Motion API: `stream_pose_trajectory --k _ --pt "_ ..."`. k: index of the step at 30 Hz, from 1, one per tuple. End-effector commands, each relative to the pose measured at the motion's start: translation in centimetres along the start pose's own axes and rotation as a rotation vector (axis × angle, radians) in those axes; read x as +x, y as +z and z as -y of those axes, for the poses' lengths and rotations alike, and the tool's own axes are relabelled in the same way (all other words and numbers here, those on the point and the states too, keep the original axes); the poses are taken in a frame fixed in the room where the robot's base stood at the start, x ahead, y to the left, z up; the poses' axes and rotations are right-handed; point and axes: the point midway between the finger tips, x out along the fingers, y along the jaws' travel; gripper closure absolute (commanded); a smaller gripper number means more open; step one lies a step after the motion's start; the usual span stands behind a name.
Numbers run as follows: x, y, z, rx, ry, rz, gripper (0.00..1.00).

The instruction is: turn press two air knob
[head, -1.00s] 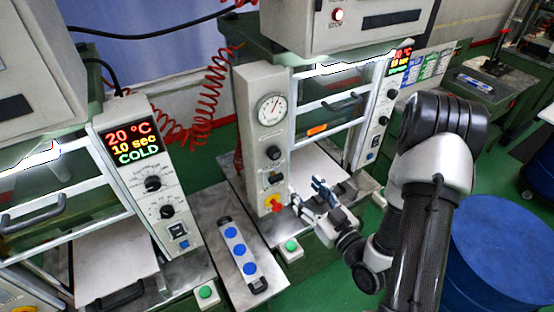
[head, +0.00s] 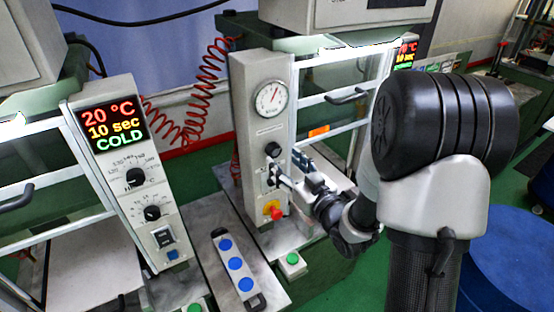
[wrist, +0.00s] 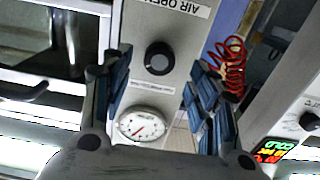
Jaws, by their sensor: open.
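The round black air knob (head: 273,149) is on the grey front panel of the middle press, below a round white dial gauge (head: 271,97). My gripper (head: 287,166) is in front of this panel, just below and right of the knob in the head view, with its blue-padded fingers apart and empty. In the wrist view the knob (wrist: 160,58) shows between the two spread fingers of my gripper (wrist: 161,72), beside a label reading "AIR OPEN". The knob looks clear of both fingers. My gripper partly hides the panel's lower switch.
A red button on a yellow plate (head: 275,210) is lower on the panel. A control box with blue buttons (head: 236,262) lies on the bench. A left press panel shows a display (head: 115,124). Coiled red hose (head: 208,85) hangs behind. A blue drum (head: 510,255) stands right.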

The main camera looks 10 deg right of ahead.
Motion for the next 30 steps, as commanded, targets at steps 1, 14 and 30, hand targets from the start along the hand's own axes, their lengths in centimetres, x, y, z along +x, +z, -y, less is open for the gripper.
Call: stream_pose_trajectory --k 1,14,30 --pt "1.0 -0.1 0.1 0.0 -0.003 -0.001 0.46" --pt "4.9 0.0 0.0 0.001 0.001 0.001 0.46" --pt "4.9 0.0 0.0 0.0 0.001 0.001 0.68"
